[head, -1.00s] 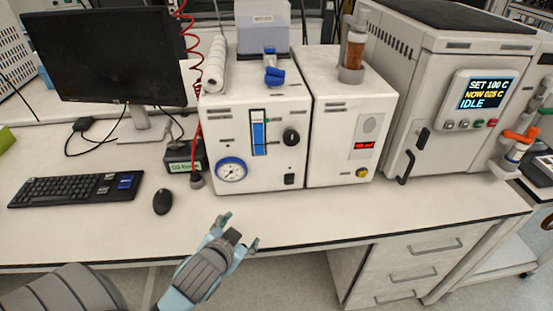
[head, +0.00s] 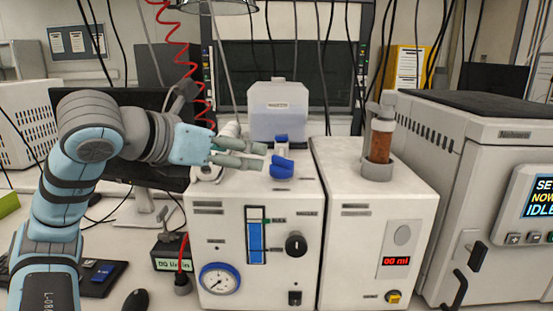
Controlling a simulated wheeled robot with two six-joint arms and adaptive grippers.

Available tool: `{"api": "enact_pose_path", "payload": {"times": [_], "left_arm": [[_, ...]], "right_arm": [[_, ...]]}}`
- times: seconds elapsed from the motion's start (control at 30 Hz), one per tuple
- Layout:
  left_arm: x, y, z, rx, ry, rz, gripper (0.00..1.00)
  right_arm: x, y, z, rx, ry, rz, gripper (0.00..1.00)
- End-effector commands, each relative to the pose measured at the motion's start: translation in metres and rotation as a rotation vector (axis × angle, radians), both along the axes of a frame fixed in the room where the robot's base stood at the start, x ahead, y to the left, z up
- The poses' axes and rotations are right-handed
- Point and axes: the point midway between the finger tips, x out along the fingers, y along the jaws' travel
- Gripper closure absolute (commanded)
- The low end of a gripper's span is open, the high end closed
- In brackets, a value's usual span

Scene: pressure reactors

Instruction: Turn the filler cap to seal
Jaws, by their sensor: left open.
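The blue winged filler cap (head: 281,168) sits on top of the left white unit (head: 235,195), near its front edge. My left gripper (head: 263,156) reaches in from the left above that unit. Its fingers are open and point right, with the tips just left of the cap. Nothing is between the fingers. I cannot tell whether the fingertips touch the cap. My right gripper is out of view.
A translucent tank (head: 278,108) stands behind the cap. A brown-filled column (head: 380,143) stands on the right white unit (head: 365,210). A large reactor cabinet (head: 480,180) is at the right. A red coiled hose (head: 188,45) hangs behind my left arm.

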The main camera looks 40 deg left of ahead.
Motion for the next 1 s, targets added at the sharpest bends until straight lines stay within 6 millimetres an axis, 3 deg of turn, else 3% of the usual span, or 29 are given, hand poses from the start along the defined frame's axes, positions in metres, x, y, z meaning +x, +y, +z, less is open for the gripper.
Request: {"api": "enact_pose_path", "payload": {"times": [0.13,0.33,0.5,0.77,1.0], "left_arm": [[0.043,-0.004,-0.013,-0.006,0.007,-0.014,0.33],[0.088,-0.004,-0.033,-0.006,0.005,-0.010,0.33],[0.104,-0.003,-0.041,-0.001,0.003,-0.008,0.33],[0.105,-0.003,-0.043,0.001,0.003,-0.007,0.33],[0.105,-0.002,-0.043,0.001,0.003,-0.007,0.72]], "right_arm": [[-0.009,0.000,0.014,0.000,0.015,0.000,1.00],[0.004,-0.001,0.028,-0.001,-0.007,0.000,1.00],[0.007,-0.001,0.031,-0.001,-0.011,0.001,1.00],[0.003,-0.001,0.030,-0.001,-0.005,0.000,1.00],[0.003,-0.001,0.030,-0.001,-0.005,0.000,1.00]]}}
